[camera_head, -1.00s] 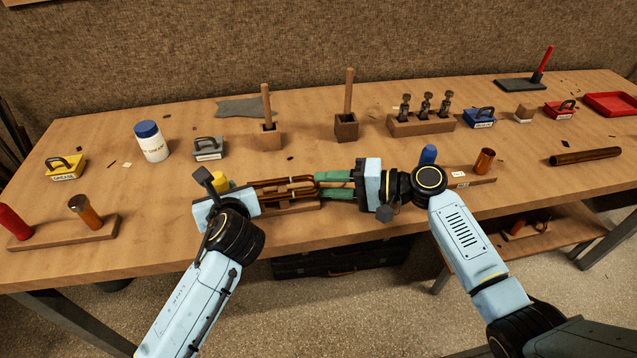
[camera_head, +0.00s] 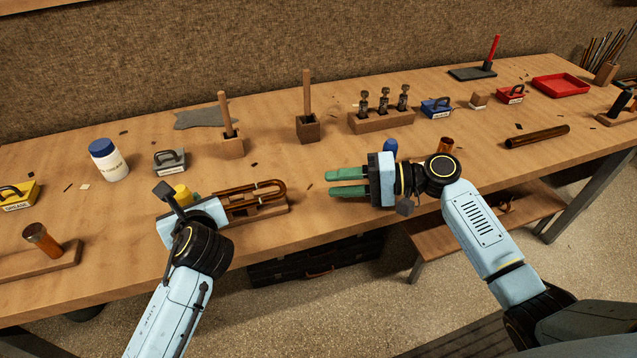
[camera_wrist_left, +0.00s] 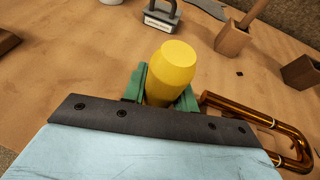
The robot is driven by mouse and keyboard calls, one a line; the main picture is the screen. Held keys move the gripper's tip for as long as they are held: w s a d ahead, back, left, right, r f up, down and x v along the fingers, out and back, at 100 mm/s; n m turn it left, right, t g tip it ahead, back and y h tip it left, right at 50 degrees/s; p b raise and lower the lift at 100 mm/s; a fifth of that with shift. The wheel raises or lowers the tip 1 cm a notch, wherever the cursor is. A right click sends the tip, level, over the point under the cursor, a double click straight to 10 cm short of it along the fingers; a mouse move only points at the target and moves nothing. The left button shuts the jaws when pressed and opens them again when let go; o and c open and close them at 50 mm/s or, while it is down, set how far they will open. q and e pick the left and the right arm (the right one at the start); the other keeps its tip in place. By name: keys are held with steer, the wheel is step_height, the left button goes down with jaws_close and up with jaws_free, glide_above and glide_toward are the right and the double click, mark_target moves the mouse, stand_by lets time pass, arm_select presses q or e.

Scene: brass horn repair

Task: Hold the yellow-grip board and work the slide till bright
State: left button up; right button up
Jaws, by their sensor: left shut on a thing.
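A copper-brown U-shaped slide (camera_head: 262,193) lies on a wooden board (camera_head: 262,213) near the front of the bench. The board's yellow grip (camera_head: 182,193) is at its left end. It also shows in the left wrist view (camera_wrist_left: 173,70), between the green fingers. My left gripper (camera_wrist_left: 160,87) is shut on the yellow grip. Its body hides the left end of the board in the head view. My right gripper (camera_head: 348,183) is to the right of the slide's bend, apart from it. Its two green fingers are parted with bare bench between them, and it holds nothing.
A grey-handled block (camera_head: 170,161), a white jar with a blue lid (camera_head: 110,160) and a yellow block (camera_head: 18,197) stand to the left. Wooden holders with sticks (camera_head: 308,127) and a valve rack (camera_head: 381,119) are behind. A blue-topped item (camera_head: 390,147) stands behind my right gripper.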

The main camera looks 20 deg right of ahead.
stand_by(0.5)
steer(key=shift+v, duration=1.15)
steer(key=x, duration=1.2)
steer(key=shift+r, duration=0.1)
jaws_close()
